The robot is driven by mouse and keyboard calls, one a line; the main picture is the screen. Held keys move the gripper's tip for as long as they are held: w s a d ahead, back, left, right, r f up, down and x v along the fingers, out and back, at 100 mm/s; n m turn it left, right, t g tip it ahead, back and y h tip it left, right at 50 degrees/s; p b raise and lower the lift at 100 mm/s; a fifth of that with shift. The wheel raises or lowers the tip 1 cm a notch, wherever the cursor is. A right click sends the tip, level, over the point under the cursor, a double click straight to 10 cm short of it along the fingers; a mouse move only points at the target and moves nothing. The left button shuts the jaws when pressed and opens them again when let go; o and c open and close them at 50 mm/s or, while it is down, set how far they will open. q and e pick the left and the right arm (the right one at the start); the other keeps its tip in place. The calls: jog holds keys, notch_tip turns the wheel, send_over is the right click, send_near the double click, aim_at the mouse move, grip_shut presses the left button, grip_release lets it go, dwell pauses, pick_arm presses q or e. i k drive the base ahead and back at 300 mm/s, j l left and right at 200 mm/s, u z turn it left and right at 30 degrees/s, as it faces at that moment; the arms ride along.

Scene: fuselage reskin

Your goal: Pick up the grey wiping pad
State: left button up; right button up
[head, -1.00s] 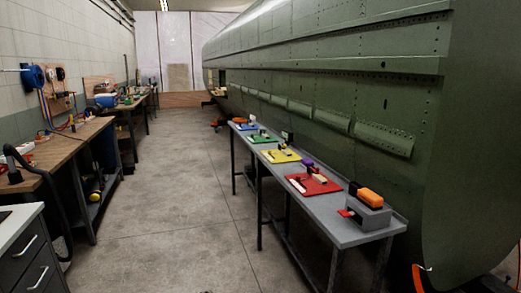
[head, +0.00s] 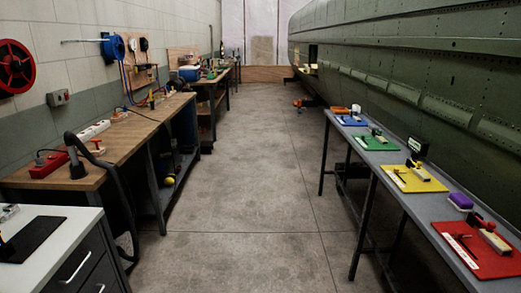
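I cannot make out a grey wiping pad in the head view. A grey metal bench (head: 390,182) runs along the right side and carries a row of coloured mats. A red mat (head: 493,262) with a beige block on it lies nearest, at the lower right. Beyond it are a yellow mat (head: 425,184), a green mat (head: 372,144) and a blue mat (head: 348,121), each with small tools. A purple block (head: 461,200) sits behind the red mat. The near end of the bench is cut off by the frame. Neither gripper is in view.
A wooden workbench (head: 125,145) with a red-and-white power strip stands on the left. A grey drawer cabinet (head: 88,262) is at the lower left, beside a black hose. The green fuselage (head: 450,80) rises behind the bench. The concrete floor (head: 250,190) between is clear.

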aim_at(370, 126)
jog(key=i, duration=2.15)
jog(key=i+j+z, duration=0.15)
jog(key=i+z, duration=0.2)
jog(key=i, duration=0.25)
jog(key=i+j+z, duration=0.35)
jog(key=i, duration=0.25)
jog(key=i+j+z, duration=0.35)
jog(key=i, duration=0.2)
